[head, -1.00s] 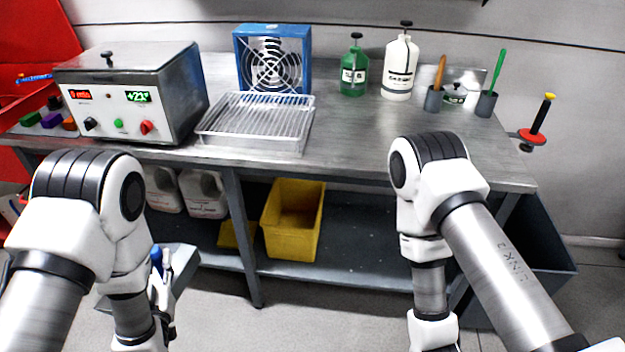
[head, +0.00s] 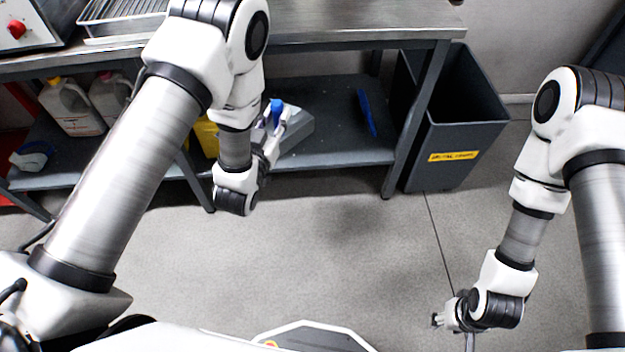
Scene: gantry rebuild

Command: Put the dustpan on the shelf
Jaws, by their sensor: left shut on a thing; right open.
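The grey dustpan (head: 297,132) with a blue handle end (head: 277,107) is in the head view, left of centre. My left gripper (head: 274,127) is shut on its handle and partly hides it. The dustpan overlaps the front part of the lower shelf (head: 335,148) under the steel bench; I cannot tell whether it touches the shelf. My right gripper (head: 452,327) is open and empty, low over the floor at the right, well away from the dustpan.
A blue slim object (head: 367,112) lies on the shelf right of the dustpan. A yellow bin (head: 205,138) is partly hidden behind my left arm. White jugs (head: 72,107) stand further left. A dark grey bin (head: 455,125) stands beyond the bench leg (head: 408,130). The floor in front is clear.

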